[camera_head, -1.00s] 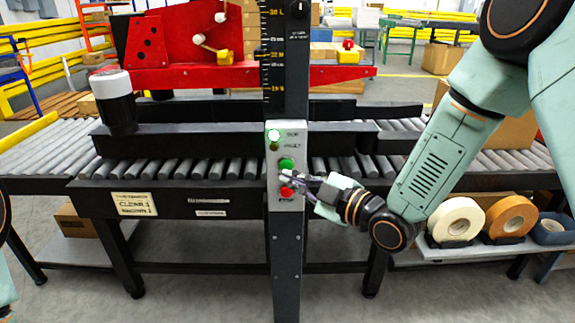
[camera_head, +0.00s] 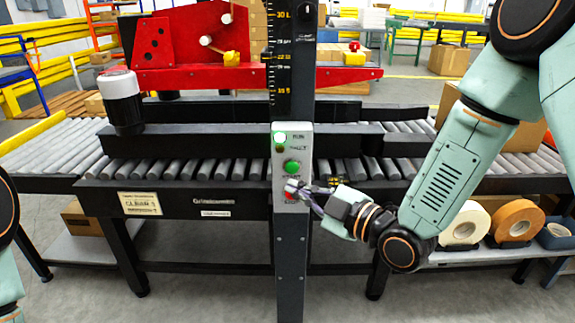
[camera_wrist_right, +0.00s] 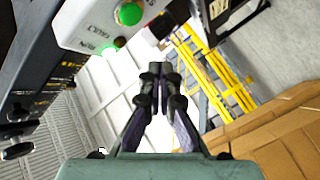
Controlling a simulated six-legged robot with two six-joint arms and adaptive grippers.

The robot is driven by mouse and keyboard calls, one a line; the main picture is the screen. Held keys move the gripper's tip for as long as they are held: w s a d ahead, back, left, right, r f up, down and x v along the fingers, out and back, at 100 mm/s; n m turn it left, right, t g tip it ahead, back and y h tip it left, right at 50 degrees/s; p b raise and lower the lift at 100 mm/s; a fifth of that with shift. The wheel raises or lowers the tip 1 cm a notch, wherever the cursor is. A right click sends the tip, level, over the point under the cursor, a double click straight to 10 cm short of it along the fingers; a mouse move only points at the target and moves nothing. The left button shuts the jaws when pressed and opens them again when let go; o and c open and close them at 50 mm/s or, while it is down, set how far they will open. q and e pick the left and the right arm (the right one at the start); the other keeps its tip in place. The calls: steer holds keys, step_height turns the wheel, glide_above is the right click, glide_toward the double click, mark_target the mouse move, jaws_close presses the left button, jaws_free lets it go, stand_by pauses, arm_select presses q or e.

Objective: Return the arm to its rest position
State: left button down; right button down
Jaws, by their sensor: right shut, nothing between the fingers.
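My right gripper (camera_head: 300,189) is shut and empty in front of the lower part of the grey control box (camera_head: 306,150) on the dark post. Whether the fingertips touch the box I cannot tell. The green button (camera_head: 292,167) shows above them, and a green lamp (camera_head: 280,137) is lit. In the right wrist view the closed fingers (camera_wrist_right: 162,72) point past the box, with the green button (camera_wrist_right: 129,13) at the top. At the left edge only part of my left arm shows.
The roller conveyor (camera_head: 45,149) runs behind the post, with a red machine part (camera_head: 185,76) above it. Tape rolls (camera_head: 465,222) stand on a low shelf (camera_head: 460,258) at the right, below my right arm. A cardboard box (camera_head: 525,137) is behind that arm. The floor in front is clear.

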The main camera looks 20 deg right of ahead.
steer(key=s+d+f+m+g+h+p, duration=0.1)
steer(key=s+d+f+m+g+h, duration=0.2)
steer(key=s+f+m, duration=0.4)
steer(key=s+d+f+m+g+h+p, duration=0.1)
steer(key=s+f+m+g+h+p, duration=0.2)
steer(key=f+m, duration=0.5)
steer(key=s+f+g+h+p, duration=0.1)
steer(key=s+f+g, duration=0.1)
steer(key=s, duration=0.6)
steer(key=s+d+f+g+p, duration=0.1)
steer(key=s+f+g, duration=0.2)
steer(key=s, duration=0.5)
steer(key=s+d+f+m+g+h+p, duration=0.1)
steer(key=s+f+g, duration=0.2)
steer(key=s, duration=0.6)
steer(key=shift+f+g+h, duration=0.2)
steer(key=shift+g+h, duration=0.1)
steer(key=shift+g, duration=0.1)
